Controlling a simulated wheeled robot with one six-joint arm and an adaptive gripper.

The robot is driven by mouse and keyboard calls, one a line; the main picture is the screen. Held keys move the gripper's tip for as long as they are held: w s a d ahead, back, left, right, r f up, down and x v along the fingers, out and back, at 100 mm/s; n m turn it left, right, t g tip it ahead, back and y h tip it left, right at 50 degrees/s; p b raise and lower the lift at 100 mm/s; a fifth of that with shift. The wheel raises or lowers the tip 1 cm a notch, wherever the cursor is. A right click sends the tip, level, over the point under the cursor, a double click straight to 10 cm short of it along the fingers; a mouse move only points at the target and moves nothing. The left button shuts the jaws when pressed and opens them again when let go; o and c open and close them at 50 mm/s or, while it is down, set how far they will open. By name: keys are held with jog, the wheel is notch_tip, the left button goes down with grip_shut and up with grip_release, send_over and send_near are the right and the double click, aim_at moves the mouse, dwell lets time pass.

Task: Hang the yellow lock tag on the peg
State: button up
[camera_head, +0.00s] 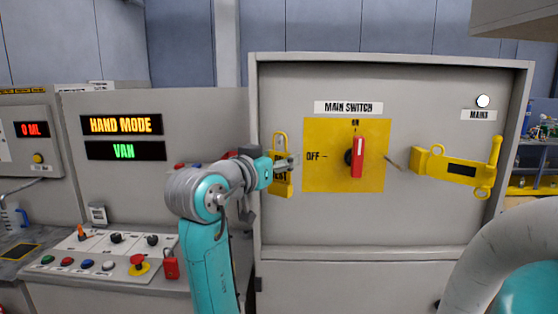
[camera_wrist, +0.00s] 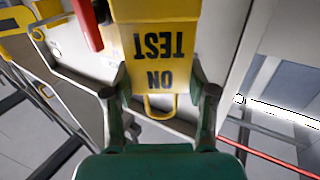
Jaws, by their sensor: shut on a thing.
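The yellow lock tag (camera_head: 283,186) is in my gripper (camera_head: 287,163), upright in front of the cabinet, left of the yellow switch panel. Its loop is at the top, and part of its lettering is hidden by the gripper. In the wrist view the tag (camera_wrist: 158,45) shows "TEST" and "ON" upside down between the two fingers of my gripper (camera_wrist: 160,95). A thin brownish rod (camera_head: 393,162), which looks like the peg, sticks out at the right edge of the switch panel. The tag is well left of this rod and apart from it.
The red switch handle (camera_head: 357,157) stands upright on the yellow panel (camera_head: 325,180), between tag and rod. A yellow bracket (camera_head: 460,170) with rings and a bar is on the cabinet's right side. A control desk (camera_head: 110,270) with buttons and a red padlock (camera_head: 171,268) is at left.

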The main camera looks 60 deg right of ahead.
jog(key=shift+w+d+f, duration=0.1)
jog(key=shift+w+d, duration=0.15)
jog(key=shift+d, duration=0.35)
jog(key=shift+w+d+f, duration=0.1)
jog(key=shift+w+d, duration=0.15)
jog(key=shift+d, duration=0.4)
jog(key=shift+w+d, duration=0.25)
jog(key=shift+d, duration=0.35)
jog(key=shift+w+d+f, duration=0.2)
jog(key=shift+d+f, duration=0.25)
jog(key=shift+d, duration=0.1)
jog(key=shift+w+d+f, duration=0.1)
jog(key=shift+f, duration=0.2)
jog(key=o, duration=1.1)
jog(key=shift+o, duration=0.2)
jog(key=w+a, duration=0.1)
jog(key=a, duration=1.1)
jog(key=shift+w, duration=0.3)
